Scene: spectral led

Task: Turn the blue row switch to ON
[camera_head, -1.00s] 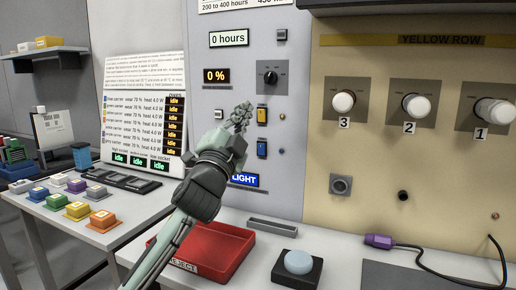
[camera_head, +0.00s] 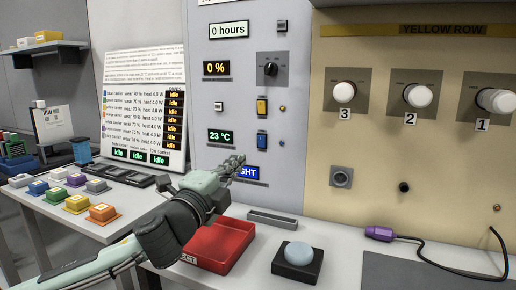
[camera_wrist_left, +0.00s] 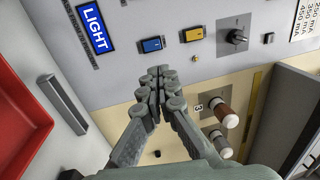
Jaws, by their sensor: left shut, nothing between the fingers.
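The blue row switch (camera_head: 262,139) is a small blue rocker in a dark frame on the grey wall panel, just below a similar yellow switch (camera_head: 262,106). It also shows in the wrist view (camera_wrist_left: 151,44), left of the yellow switch (camera_wrist_left: 193,34). I cannot tell its ON or OFF position. My left gripper (camera_head: 236,165) is shut and empty, below and left of the blue switch in the head view, partly covering the LIGHT sign (camera_head: 250,173). In the wrist view its closed fingertips (camera_wrist_left: 160,73) are below the blue switch in the picture, apart from it. My right gripper is not in view.
A black dial (camera_head: 271,69) sits above the switches. Below are a red tray (camera_head: 240,231), a grey bar-shaped holder (camera_head: 273,220) and a pale blue round button (camera_head: 298,254) on the counter. White knobs (camera_head: 344,92) project from the beige panel at right.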

